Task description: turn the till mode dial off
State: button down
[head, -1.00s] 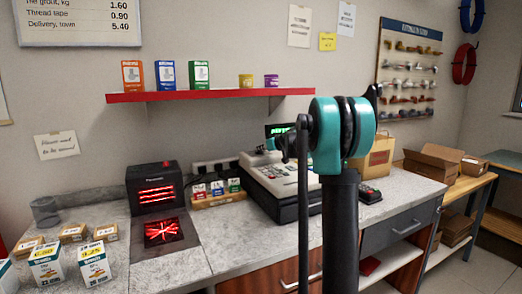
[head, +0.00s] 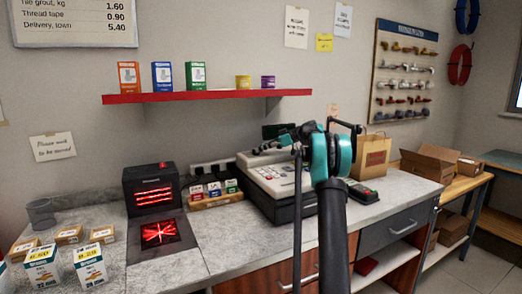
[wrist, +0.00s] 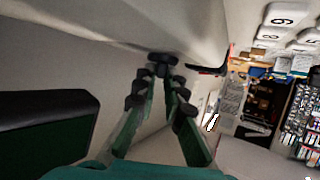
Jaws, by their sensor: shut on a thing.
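The till (head: 270,178), pale with a dark base, stands on the grey counter, and its small display (head: 276,131) is dark. The mode dial (wrist: 162,58) is a small dark knob on the till's pale body in the wrist view. My gripper (wrist: 164,78) reaches it, with both fingertips closed in on its sides. The fingers hide part of the dial, so its pointer and markings cannot be read. In the head view my arm stands in front of the till's right side, and the dial cannot be made out there.
A card reader (head: 363,193) and a paper bag (head: 371,157) are right of the till. A scanner with red lines (head: 155,191) and small boxes (head: 215,189) are to its left. A red shelf (head: 210,96) hangs above.

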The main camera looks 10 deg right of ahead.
jog(key=shift+f+n+g, duration=0.15)
jog(key=shift+n+g, duration=0.45)
jog(key=shift+g, duration=0.1)
jog(key=c, duration=1.6)
grip_release()
jog(key=shift+w, duration=0.1)
jog(key=shift+d, duration=0.1)
jog(key=v, duration=1.2)
